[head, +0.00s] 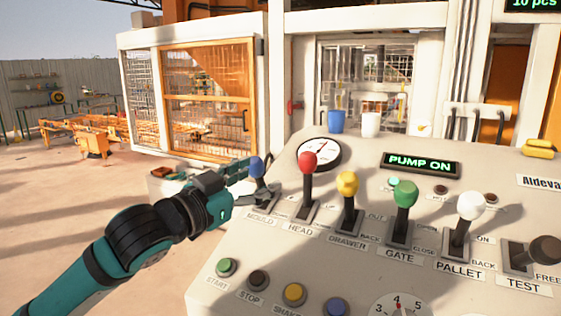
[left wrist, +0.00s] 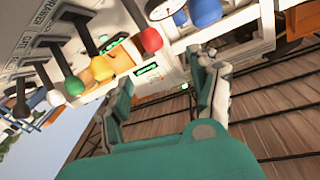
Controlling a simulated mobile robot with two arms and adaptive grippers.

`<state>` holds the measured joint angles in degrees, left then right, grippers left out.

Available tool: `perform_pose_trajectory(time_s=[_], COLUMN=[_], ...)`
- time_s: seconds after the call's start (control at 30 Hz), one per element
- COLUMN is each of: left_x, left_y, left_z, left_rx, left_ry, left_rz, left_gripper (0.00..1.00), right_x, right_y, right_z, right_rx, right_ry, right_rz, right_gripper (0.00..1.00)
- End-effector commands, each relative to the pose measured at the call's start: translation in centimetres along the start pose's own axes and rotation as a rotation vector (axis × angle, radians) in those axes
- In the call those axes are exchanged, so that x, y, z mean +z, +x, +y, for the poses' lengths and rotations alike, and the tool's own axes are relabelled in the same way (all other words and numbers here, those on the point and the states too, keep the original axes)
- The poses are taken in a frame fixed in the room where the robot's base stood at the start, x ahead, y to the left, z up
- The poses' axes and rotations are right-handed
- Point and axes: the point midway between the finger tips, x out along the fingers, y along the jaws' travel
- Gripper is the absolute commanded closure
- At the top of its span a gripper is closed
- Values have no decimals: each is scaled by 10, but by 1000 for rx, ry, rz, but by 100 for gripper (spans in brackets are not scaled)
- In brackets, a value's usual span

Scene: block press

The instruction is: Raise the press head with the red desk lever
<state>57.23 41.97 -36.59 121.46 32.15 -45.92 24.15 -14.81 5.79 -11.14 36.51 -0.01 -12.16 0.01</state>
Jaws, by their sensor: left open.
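The red lever (head: 308,163) stands upright on the desk above the HEAD label, and its red knob (left wrist: 151,40) shows in the left wrist view, beyond the fingertips. My left gripper (head: 261,181) is open, left of the red lever and close by the blue MOULD lever (head: 257,166). In the left wrist view its two fingers (left wrist: 161,70) are spread with nothing held between them. The blue knob (left wrist: 205,12) is just beyond the right-hand finger; I cannot tell if they touch. The press head cannot be made out clearly. My right gripper is out of view.
Yellow (head: 347,184), green (head: 404,194) and white (head: 470,206) levers stand in a row right of the red one. A gauge (head: 318,152) and a lit PUMP ON display (head: 421,163) lie behind. Blue (head: 336,121) and white (head: 371,124) cups stand at the back edge.

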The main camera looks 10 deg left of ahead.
Motion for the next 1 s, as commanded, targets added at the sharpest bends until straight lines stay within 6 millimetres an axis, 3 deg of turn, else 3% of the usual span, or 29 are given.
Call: perform_pose_trajectory(time_s=[0.17,0.3,0.4,0.57,0.8,1.0], left_x=[5,5,5,6,8,11], left_y=[3,24,45,80,131,160], left_z=[16,16,16,17,19,20], left_rx=[40,40,39,38,36,36], left_ry=[-48,-49,-49,-46,-45,-44], left_rz=[-49,-49,-48,-48,-47,-47], left_gripper=[38,38,38,38,38,38], right_x=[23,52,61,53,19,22], right_y=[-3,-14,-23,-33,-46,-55], right_z=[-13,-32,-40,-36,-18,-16], right_rx=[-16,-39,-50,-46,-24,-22], right_ry=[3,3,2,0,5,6], right_rz=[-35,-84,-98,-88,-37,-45], right_gripper=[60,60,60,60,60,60])
